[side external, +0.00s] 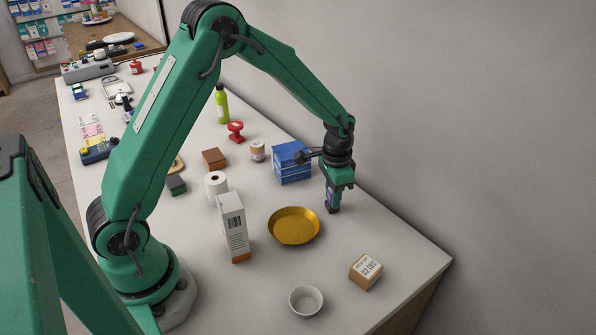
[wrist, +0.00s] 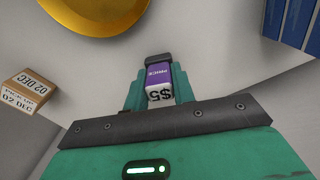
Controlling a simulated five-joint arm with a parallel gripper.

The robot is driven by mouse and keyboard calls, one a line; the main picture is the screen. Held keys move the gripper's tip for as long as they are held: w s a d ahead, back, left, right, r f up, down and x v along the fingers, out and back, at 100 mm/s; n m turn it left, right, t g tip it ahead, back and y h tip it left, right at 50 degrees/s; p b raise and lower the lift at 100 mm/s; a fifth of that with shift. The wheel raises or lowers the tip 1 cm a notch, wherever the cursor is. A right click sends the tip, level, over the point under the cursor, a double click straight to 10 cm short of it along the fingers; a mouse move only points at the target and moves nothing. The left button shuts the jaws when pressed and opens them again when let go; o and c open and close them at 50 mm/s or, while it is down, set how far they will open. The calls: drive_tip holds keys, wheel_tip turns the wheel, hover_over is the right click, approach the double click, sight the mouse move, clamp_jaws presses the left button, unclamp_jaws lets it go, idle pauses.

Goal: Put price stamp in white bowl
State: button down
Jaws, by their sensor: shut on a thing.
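My gripper (side external: 333,203) is shut on the price stamp, above the counter to the right of the blue boxes. In the wrist view the price stamp (wrist: 158,76) is a purple block with "PRICE" on it and a white end marked "$5", between the fingers of my gripper (wrist: 158,90). In the side view only a small purple part of it shows, the rest hidden by the fingers. The white bowl (side external: 305,312) stands near the counter's front edge, below and left of my gripper. It looks empty and is out of the wrist view.
A gold dish (side external: 294,226) lies between my gripper and the white bowl. A cardboard block marked "02 DEC" (side external: 366,271) sits right of the bowl. Blue boxes (side external: 292,163) stand close to my gripper. A tall white box (side external: 234,228) stands left of the dish.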

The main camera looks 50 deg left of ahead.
drive_tip(key=shift+r, duration=0.15)
drive_tip(key=shift+r, duration=0.6)
drive_tip(key=r, duration=0.2)
drive_tip(key=d+r, duration=0.1)
drive_tip(key=shift+s+r, duration=0.1)
drive_tip(key=shift+s, duration=0.15)
drive_tip(key=s+d+r, duration=0.5)
drive_tip(key=d+r, duration=0.1)
drive_tip(key=d, duration=0.3)
drive_tip(key=shift+s+r, duration=0.15)
drive_tip(key=shift+s, duration=0.25)
drive_tip(key=shift+a, duration=0.15)
drive_tip(key=a+r+n, duration=0.3)
drive_tip(key=a+r, duration=0.3)
drive_tip(key=a, duration=0.4)
drive_tip(key=shift+w+a+n, duration=0.3)
drive_tip(key=shift+a+n, duration=0.05)
drive_tip(key=shift+n, duration=0.05)
